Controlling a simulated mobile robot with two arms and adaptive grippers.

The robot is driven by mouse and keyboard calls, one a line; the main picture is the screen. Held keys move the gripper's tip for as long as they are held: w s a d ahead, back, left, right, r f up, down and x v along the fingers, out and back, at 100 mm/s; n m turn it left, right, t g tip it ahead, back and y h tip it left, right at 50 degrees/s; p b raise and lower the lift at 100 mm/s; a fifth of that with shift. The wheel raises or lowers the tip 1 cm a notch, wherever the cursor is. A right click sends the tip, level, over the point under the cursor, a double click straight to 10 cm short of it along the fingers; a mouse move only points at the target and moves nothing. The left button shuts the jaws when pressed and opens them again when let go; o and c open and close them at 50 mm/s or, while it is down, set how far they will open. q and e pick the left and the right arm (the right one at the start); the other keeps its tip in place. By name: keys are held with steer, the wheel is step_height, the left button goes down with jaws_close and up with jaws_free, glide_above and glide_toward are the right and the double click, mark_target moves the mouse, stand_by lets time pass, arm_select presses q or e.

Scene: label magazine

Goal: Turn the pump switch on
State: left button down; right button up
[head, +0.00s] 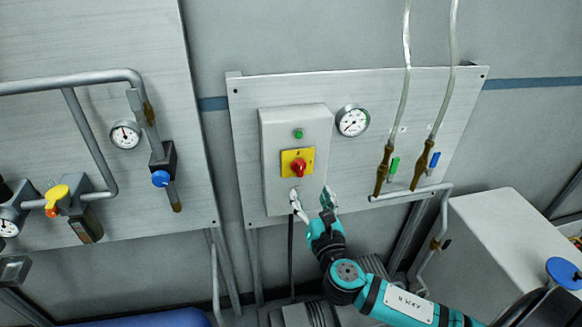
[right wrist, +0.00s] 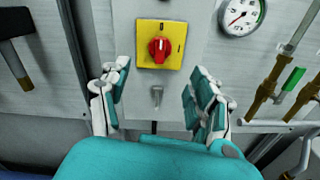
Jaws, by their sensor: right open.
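The pump switch is a red rotary knob (head: 299,168) on a square yellow plate (head: 289,156), on the front of a grey box (head: 275,126). A small green light or button (head: 298,134) sits above it. In the right wrist view the red knob (right wrist: 158,48) shows unobstructed, ahead of and above the fingertips. My right gripper (head: 314,196) is open and empty, just below the yellow plate at the lower part of the box. In the right wrist view its two fingers (right wrist: 158,90) stand wide apart, with a small keyhole-like fitting between them. My left gripper is not in view.
A round gauge (head: 352,121) is right of the box. Two hoses run down to brass valves with a green handle (head: 394,166) and a blue handle (head: 435,160). Pipes and valves (head: 160,178) fill the left panel. A light grey cabinet (head: 500,245) stands at lower right.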

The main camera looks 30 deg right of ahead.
mark_target(300, 173)
steer(key=p+x, duration=0.2)
steer(key=x, duration=0.7)
steer(key=shift+w+a, duration=0.1)
steer(key=shift+w, duration=0.5)
steer(key=c, duration=1.2)
